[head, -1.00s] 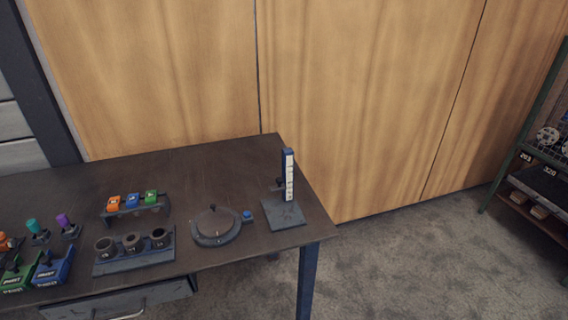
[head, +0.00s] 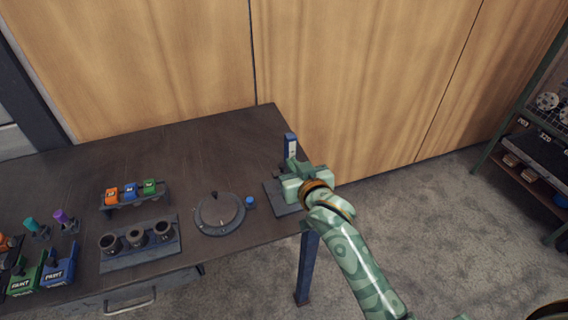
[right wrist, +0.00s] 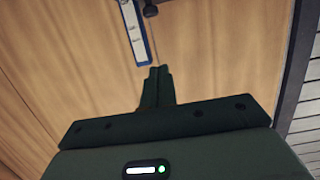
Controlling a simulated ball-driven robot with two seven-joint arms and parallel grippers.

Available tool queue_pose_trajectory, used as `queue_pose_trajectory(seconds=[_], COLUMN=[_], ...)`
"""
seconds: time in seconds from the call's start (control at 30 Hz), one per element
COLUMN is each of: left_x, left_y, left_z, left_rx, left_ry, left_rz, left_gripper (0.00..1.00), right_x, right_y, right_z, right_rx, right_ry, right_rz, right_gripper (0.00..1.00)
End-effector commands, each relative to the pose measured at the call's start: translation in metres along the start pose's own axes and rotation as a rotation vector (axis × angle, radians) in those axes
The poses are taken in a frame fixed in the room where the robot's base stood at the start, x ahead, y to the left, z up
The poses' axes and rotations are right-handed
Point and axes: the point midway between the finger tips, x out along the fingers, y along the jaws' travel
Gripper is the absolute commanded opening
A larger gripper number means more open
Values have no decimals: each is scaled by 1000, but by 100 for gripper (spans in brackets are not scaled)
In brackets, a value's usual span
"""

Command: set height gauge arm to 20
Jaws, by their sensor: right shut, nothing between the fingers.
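The height gauge (head: 290,144) stands at the right end of the dark table, with a blue-backed, pale-scaled post on a grey base (head: 275,195). My right gripper (head: 291,164) is in front of the post and hides its lower part and most of the base. In the right wrist view the post (right wrist: 134,32) shows at the top, with a dark knob or arm part (right wrist: 150,9) beside it. The fingers (right wrist: 157,72) are closed together, empty, and appear apart from the post in that picture. The scale reading is not legible. My left gripper is not in view.
A round dial device (head: 220,213) with a blue knob sits left of the gauge. A holder with dark cups (head: 137,238), a rack of coloured blocks (head: 131,191) and paint containers (head: 58,270) stand further left. A wooden wall is behind; a shelf (head: 530,150) stands far right.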

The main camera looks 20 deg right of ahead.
Motion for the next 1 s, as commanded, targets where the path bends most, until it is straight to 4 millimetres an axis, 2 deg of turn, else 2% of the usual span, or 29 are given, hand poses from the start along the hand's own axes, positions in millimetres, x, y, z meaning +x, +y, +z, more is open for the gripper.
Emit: queue_pose_trajectory(seconds=[0.1,0.3,0.4,0.53,1.0], left_x=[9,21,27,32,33], left_y=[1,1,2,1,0], left_z=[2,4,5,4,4], left_rx=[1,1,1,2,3], left_ry=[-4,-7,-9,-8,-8], left_rz=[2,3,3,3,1], left_gripper=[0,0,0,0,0], right_x=[28,69,71,73,74], right_y=[0,0,0,0,0], right_z=[3,3,24,35,40], right_rx=[-2,-2,-2,-1,-1], right_ry=[0,-2,-6,-3,-2], right_rz=[0,0,-1,-1,-1], right_gripper=[0,0,0,0,0])
